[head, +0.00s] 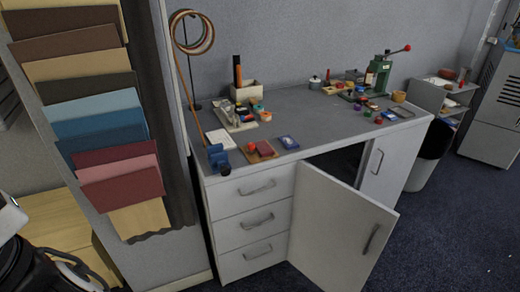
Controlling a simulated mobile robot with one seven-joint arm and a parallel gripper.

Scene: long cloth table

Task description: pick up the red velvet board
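Several coloured boards hang in overlapping rows on a grey panel at the left in the head view. Low on it are a dark red board (125,188), a pinkish red board (120,168) above it and a darker maroon board (110,153) above that. On the worktop, a small flat brown board (259,152) near the front edge carries a small red block (264,148). I cannot tell from texture which of these is velvet. White and black parts of my arm show at the lower left; my gripper's fingertips are not in view.
A cabinet door (335,230) stands open into the floor space. A bin (430,155) stands right.

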